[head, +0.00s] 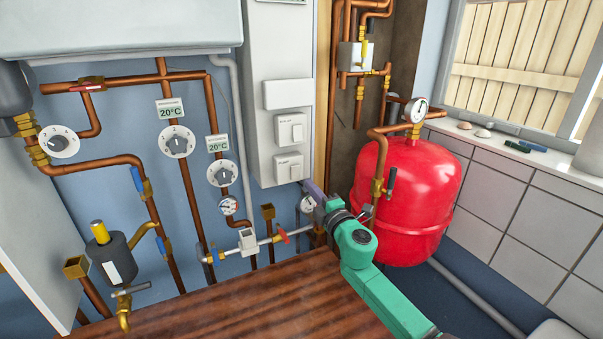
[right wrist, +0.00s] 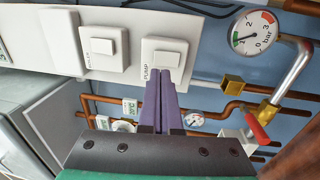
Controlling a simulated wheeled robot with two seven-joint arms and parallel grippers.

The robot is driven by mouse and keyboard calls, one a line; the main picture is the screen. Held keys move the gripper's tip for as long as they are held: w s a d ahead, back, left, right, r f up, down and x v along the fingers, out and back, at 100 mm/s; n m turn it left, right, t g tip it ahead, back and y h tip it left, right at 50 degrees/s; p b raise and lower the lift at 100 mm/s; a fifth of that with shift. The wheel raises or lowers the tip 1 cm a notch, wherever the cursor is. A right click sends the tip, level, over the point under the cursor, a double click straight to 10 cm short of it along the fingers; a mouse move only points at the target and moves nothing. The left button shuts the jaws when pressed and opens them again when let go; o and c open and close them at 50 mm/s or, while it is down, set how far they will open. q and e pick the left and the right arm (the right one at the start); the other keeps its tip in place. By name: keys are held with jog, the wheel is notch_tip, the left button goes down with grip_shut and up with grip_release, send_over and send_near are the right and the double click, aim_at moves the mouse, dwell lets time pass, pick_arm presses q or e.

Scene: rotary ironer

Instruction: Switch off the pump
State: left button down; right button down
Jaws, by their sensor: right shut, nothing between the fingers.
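The pump switch (head: 288,167) is a white rocker on a square plate marked PUMP, low on the white wall panel in the head view. In the right wrist view the pump switch (right wrist: 163,57) is at the top centre. My right gripper (head: 307,184) has purple fingers, shut and empty, just right of and below the switch plate. In the right wrist view the shut fingertips of the right gripper (right wrist: 166,74) overlap the rocker's lower edge. I cannot tell whether they touch it. My left gripper is not in view.
A second, similar switch (head: 291,128) is just above the pump switch. A red tank (head: 420,190) with a gauge (head: 416,110) stands to the right of my arm. Copper pipes (head: 180,190) and dials fill the left wall. A brown wooden top (head: 260,305) is in front.

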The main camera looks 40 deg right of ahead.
aim_at(298, 166)
jog(key=x, duration=0.6)
jog(key=shift+w, duration=0.35)
jog(key=shift+r+p, duration=0.15)
jog(key=shift+p, duration=0.25)
jog(key=p, duration=0.2)
jog(key=r+g+p, duration=0.1)
jog(key=p, duration=0.2)
jog(key=shift+w+d+r+p, duration=0.1)
jog(key=shift+d+r+p, duration=0.1)
jog(key=shift+r+p, duration=0.15)
jog(key=shift+f+b, duration=0.3)
jog(key=shift+b, duration=0.15)
